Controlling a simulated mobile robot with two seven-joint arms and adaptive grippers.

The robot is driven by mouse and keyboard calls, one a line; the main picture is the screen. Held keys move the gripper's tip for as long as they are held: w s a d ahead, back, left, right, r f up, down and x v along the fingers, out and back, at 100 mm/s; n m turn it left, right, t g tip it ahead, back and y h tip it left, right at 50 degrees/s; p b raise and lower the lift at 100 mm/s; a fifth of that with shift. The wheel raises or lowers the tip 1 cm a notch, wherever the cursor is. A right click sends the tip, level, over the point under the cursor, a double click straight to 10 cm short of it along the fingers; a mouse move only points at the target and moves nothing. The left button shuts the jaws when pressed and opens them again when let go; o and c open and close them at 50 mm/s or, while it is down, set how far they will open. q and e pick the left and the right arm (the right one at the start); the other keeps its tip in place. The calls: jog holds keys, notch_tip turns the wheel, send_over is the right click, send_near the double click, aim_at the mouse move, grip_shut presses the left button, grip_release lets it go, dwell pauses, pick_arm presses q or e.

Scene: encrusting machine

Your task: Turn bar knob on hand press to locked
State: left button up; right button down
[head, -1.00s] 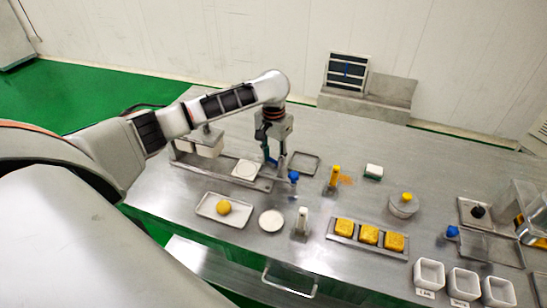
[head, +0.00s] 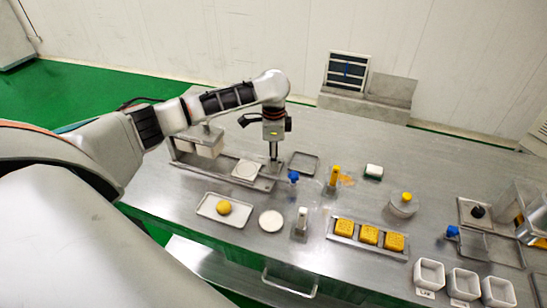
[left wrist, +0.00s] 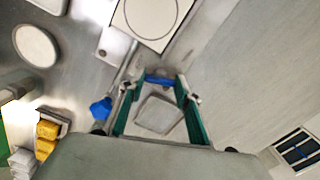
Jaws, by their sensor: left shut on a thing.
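The hand press (head: 225,173) stands at the left of the steel table, a long metal base with a white square plate on it. Its bar knob, a short blue bar (left wrist: 159,81), shows in the left wrist view at the end of the press. My left gripper (head: 274,166) points down over the right end of the press. In the left wrist view its teal-padded fingers (left wrist: 158,88) are closed on the two sides of the blue bar. In the head view the gripper hides the bar. My right gripper is not in view.
A blue ball handle (head: 293,176) stands close right of the gripper, with an empty metal tray (head: 304,163) behind it.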

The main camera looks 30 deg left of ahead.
pick_arm(q)
jog(key=shift+m, duration=1.9)
jog(key=o, duration=1.1)
jog(key=shift+r, duration=0.1)
notch_tip(320, 180, up, 12)
